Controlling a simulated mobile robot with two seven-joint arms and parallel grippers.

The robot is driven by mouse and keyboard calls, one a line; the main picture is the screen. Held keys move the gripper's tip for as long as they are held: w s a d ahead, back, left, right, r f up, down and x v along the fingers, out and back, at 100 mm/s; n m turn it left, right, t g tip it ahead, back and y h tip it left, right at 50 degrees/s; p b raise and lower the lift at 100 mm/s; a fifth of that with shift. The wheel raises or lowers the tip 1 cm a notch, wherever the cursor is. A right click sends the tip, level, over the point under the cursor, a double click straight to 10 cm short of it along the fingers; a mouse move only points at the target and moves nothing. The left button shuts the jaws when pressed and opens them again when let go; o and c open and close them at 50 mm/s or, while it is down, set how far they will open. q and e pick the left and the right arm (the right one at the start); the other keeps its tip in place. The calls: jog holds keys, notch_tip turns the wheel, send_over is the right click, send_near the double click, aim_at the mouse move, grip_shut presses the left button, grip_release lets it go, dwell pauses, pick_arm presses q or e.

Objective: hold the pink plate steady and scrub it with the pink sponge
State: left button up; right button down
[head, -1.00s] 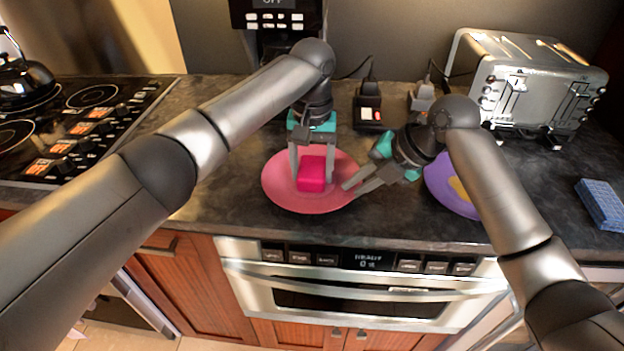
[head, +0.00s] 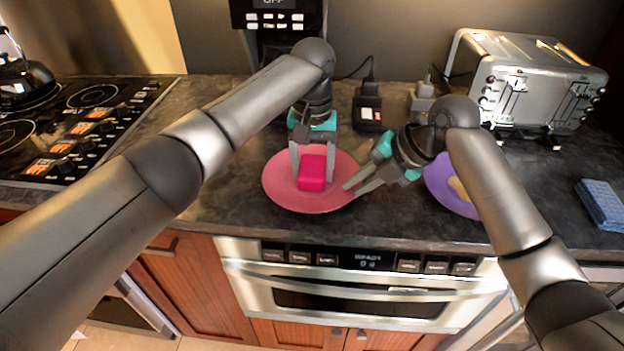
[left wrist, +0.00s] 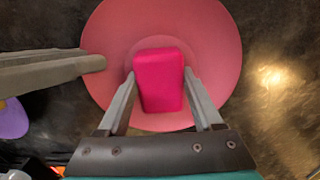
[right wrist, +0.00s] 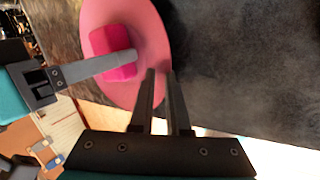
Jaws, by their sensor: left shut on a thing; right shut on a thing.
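The pink plate (head: 335,199) lies flat on the dark counter. The bright pink sponge (head: 312,174) is on the middle of the plate. My left gripper (head: 311,180) is shut on the sponge, with one finger on each side, as the left wrist view shows the sponge (left wrist: 158,80) between the fingers. My right gripper (head: 350,189) is shut on the plate's right rim. In the right wrist view its fingertips (right wrist: 162,72) are close together at the edge of the plate (right wrist: 152,45). The sponge's underside is hidden.
A purple plate (head: 440,182) with a yellow item lies to the right, partly behind my right arm. A toaster (head: 535,85) stands at the back right, and a blue cloth-like block (head: 600,203) lies far right. A stove (head: 85,120) is at the left.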

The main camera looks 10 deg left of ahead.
pick_arm(q)
jog(key=shift+s+f, duration=0.2)
jog(key=shift+s, duration=0.7)
pick_arm(e)
jog(key=shift+f, duration=0.1)
pick_arm(q)
jog(key=shift+w+r, duration=0.2)
jog(key=shift+w, duration=0.75)
jog(key=shift+s+f, duration=0.15)
jog(key=shift+s, duration=0.75)
jog(key=shift+r, duration=3.1)
pick_arm(e)
jog(key=shift+d+f, duration=0.1)
pick_arm(q)
jog(key=a, duration=0.9)
pick_arm(e)
jog(key=shift+s, duration=0.1)
